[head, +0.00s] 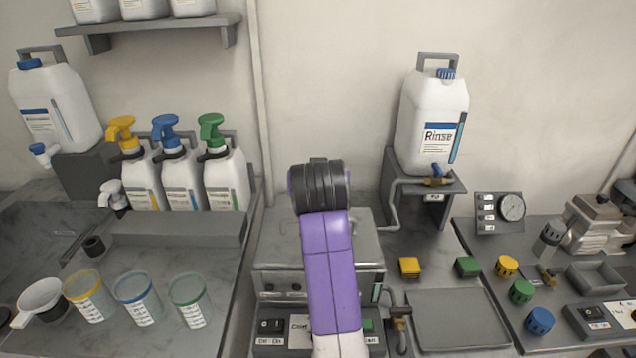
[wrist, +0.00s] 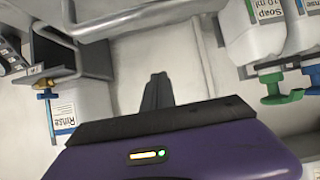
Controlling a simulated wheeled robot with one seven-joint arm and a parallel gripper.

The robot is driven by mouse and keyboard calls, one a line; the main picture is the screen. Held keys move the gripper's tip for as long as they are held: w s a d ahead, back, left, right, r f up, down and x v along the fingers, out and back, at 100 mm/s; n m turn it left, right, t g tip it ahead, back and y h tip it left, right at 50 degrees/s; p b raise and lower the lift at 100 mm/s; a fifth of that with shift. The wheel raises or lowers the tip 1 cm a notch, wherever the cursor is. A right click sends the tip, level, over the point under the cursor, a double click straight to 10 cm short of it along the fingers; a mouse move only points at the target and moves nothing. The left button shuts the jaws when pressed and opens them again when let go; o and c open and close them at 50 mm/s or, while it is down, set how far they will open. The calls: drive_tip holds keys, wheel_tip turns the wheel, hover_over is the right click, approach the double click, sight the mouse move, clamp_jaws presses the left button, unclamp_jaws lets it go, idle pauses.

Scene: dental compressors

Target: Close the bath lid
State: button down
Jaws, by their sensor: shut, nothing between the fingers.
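The bath is a metal box (head: 268,284) in the middle of the bench in the head view, with knobs on its front. A plain grey metal panel, apparently its lid (head: 275,245), shows above the box on both sides of my purple arm. The arm covers its middle, and I cannot tell how far the lid is tilted. My gripper (wrist: 158,80) shows in the wrist view with its dark fingers together and empty. A metal edge (wrist: 140,12) crosses the top of that view, apart from the fingertips. The head view hides my gripper behind the arm.
The Rinse bottle (head: 431,120) stands on a raised shelf right of the bath, with a pipe beside it. Pump bottles (head: 183,178) stand to the left, with several cups in front. A grey tray (head: 458,318) and coloured knobs lie to the right.

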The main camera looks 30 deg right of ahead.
drive_tip(key=s+a+f+t+b, duration=0.1)
drive_tip(key=b, duration=0.2)
drive_tip(key=s+f+t+h+b, duration=0.1)
drive_tip(key=b, duration=0.2)
drive_tip(key=shift+s+a+f+h, duration=0.3)
drive_tip(key=shift+a+f, duration=0.05)
drive_tip(key=shift+f, duration=0.05)
drive_tip(key=s+a+f+t+h+b, duration=0.1)
drive_tip(key=b, duration=0.3)
drive_tip(key=s+f+t+h+b, duration=0.1)
drive_tip(key=t+b, duration=0.1)
drive_tip(key=b, duration=0.2)
drive_tip(key=shift+s+a+f, duration=0.2)
drive_tip(key=shift+s+a, duration=0.05)
drive_tip(key=shift+a, duration=0.1)
drive_tip(key=shift+s+a+f+b, duration=0.2)
drive_tip(key=shift+s+f+b, duration=0.15)
drive_tip(key=shift+b, duration=0.75)
drive_tip(key=shift+f, duration=0.15)
drive_tip(key=shift+s+a, duration=0.1)
drive_tip(key=shift+s+a+f, duration=0.1)
drive_tip(key=shift+s+a, duration=0.05)
drive_tip(key=shift+s, duration=0.05)
drive_tip(key=v, duration=0.7)
drive_tip(key=shift+s+b, duration=0.15)
drive_tip(key=shift+b, duration=0.15)
